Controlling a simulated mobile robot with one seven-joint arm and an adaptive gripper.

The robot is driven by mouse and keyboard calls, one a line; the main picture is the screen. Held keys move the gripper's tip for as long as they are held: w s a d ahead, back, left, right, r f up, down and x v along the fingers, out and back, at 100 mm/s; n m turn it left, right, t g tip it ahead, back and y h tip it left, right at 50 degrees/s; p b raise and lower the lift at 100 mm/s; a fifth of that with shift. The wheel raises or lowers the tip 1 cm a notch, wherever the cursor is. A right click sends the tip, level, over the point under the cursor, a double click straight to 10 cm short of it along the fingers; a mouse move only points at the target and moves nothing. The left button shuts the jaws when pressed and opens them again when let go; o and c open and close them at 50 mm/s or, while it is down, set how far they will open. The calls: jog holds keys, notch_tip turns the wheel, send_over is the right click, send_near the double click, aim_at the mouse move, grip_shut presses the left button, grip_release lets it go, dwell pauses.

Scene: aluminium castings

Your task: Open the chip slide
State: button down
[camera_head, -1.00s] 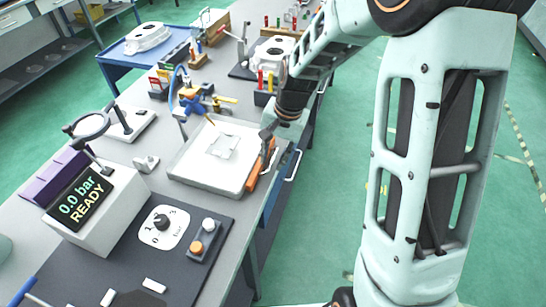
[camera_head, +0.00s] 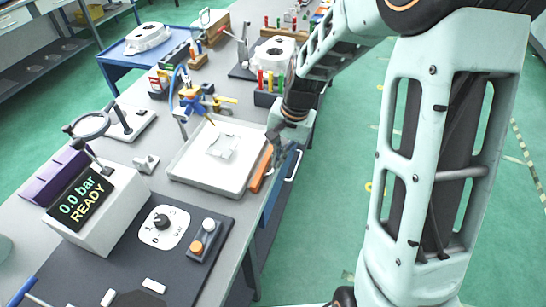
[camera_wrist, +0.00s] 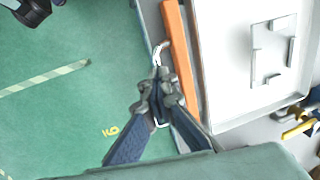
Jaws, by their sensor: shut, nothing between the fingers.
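No part is labelled as the chip slide. A pale bar handle (camera_wrist: 159,53) shows in the wrist view at the bench's edge, partly covered by my fingers. In the head view a pale handle (camera_head: 294,166) is on the blue front below the bench top. An orange bar (camera_head: 261,169) lies along the right side of a white tray (camera_head: 205,187); it also shows in the wrist view (camera_wrist: 181,60). My gripper (camera_wrist: 157,92) is shut and empty, its tips over the handle; I cannot tell if they touch it. In the head view my gripper (camera_head: 277,150) is beside the orange bar.
A blue and yellow tool (camera_head: 195,103) stands behind the tray. Green floor (camera_head: 335,210) is open to the right of the bench.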

jog(key=d, duration=0.1)
jog(key=s+d, duration=0.1)
jog(key=d, duration=0.1)
jog(key=s+d, duration=0.1)
jog(key=d, duration=0.1)
jog(key=shift+s+f, duration=0.2)
jog(key=shift+f, duration=0.05)
jog(key=c, duration=2.1)
grip_release()
jog(key=shift+w+r, duration=0.15)
jog(key=r, duration=0.4)
jog(key=d+r, duration=0.1)
jog(key=r, duration=0.2)
jog(key=s+d+r, duration=0.1)
jog(key=r, duration=0.3)
jog(key=shift+r, duration=0.3)
